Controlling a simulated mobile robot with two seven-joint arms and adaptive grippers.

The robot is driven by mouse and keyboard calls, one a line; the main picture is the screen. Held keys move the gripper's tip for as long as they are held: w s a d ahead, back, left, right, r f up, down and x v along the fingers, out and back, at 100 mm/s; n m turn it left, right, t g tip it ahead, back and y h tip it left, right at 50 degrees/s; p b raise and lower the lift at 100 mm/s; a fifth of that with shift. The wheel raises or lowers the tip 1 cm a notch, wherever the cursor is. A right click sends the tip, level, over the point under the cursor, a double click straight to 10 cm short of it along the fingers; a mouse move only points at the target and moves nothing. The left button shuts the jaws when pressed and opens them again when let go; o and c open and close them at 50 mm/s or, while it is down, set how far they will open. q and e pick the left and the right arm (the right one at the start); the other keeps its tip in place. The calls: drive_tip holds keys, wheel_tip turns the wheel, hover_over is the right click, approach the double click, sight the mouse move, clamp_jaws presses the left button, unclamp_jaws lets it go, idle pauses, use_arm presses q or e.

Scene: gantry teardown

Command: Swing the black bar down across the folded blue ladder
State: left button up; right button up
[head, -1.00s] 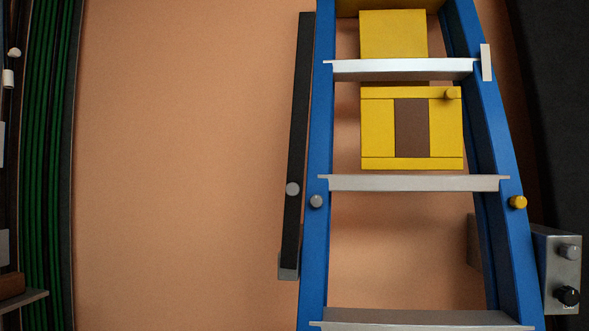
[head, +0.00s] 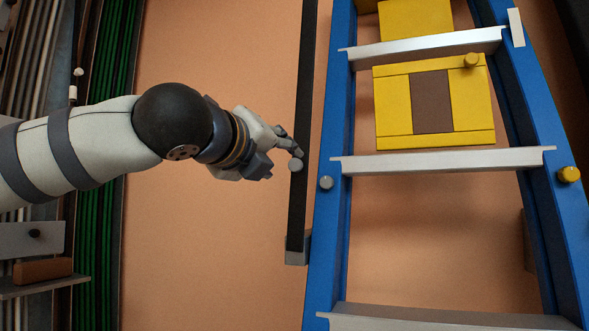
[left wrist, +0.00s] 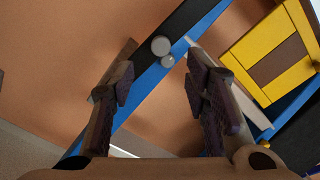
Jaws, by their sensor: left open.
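The black bar (head: 302,110) stands nearly upright just left of the folded blue ladder (head: 333,150), with a grey knob (head: 296,165) on its lower part. Its lower end sits at a grey bracket (head: 297,250). My left gripper (head: 283,162) is beside the bar at knob height, with a fingertip overlapping the knob in the head view. In the left wrist view the gripper (left wrist: 165,95) is open and empty, and the bar's knob (left wrist: 161,45) shows beyond and between the fingertips. Whether a finger touches the knob I cannot tell. My right gripper is not in view.
A yellow box (head: 465,98) with a brown panel sits behind the ladder rungs. A grey knob (head: 326,182) and a yellow knob (head: 569,174) are on the ladder rails. Green cables (head: 102,80) and a shelf (head: 45,287) are at the left. The tan wall left of the bar is clear.

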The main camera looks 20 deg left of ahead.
sight(295, 166)
use_arm(q)
drive_tip(key=w, duration=0.3)
drive_tip(key=w+p, duration=0.1)
drive_tip(key=w, duration=0.3)
drive_tip(key=shift+w+d+r, duration=0.15)
drive_tip(key=shift+d, duration=0.05)
drive_tip(key=shift+w, duration=0.45)
clamp_jaws()
